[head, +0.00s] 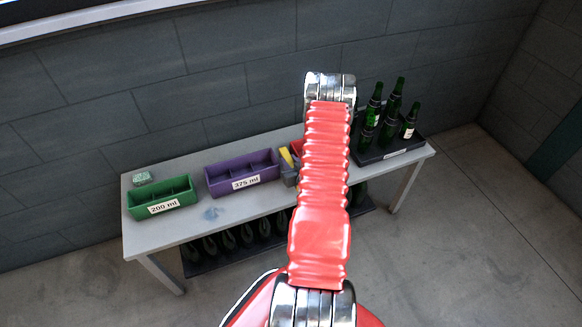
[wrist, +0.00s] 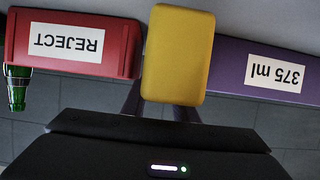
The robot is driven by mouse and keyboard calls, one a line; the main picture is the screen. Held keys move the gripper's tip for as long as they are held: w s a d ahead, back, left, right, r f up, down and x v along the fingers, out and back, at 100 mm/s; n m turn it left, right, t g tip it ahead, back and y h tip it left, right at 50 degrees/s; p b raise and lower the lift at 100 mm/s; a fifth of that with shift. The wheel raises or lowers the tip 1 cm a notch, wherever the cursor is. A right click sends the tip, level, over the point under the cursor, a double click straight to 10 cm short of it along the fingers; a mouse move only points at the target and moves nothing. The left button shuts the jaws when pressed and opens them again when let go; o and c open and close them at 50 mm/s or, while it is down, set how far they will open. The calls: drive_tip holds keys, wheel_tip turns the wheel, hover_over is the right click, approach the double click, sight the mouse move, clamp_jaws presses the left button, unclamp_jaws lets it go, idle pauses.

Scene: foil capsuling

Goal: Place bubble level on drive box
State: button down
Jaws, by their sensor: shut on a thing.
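A yellow block (wrist: 178,52), which I take to be the bubble level, fills the middle of the wrist view. My gripper (wrist: 160,105) is shut on its near end, with a finger on each side. The block also shows as a small yellow patch (head: 286,158) in the head view, between the purple and red bins, beside my red arm. No vial shows on the side facing me. I cannot tell its height above the table. My arm hides most of my gripper in the head view. I cannot pick out the drive box for certain.
On the grey table (head: 240,213) stand a green 200 ml bin (head: 163,208), a purple 375 ml bin (head: 240,183) and a red REJECT bin (wrist: 85,45). A small pale green box (head: 142,178) lies at back left. A black tray (head: 405,152) holds several bottles at right.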

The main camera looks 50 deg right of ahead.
drive_tip(key=shift+f, duration=1.95)
drive_tip(key=shift+f, duration=0.1)
drive_tip(key=c, duration=1.7)
unclamp_jaws()
drive_tip(key=shift+s+a, duration=0.1)
drive_tip(key=shift+s, duration=0.1)
drive_tip(key=v, duration=1.1)
drive_tip(key=shift+s+a+r, duration=0.15)
drive_tip(key=shift+s+r, duration=0.1)
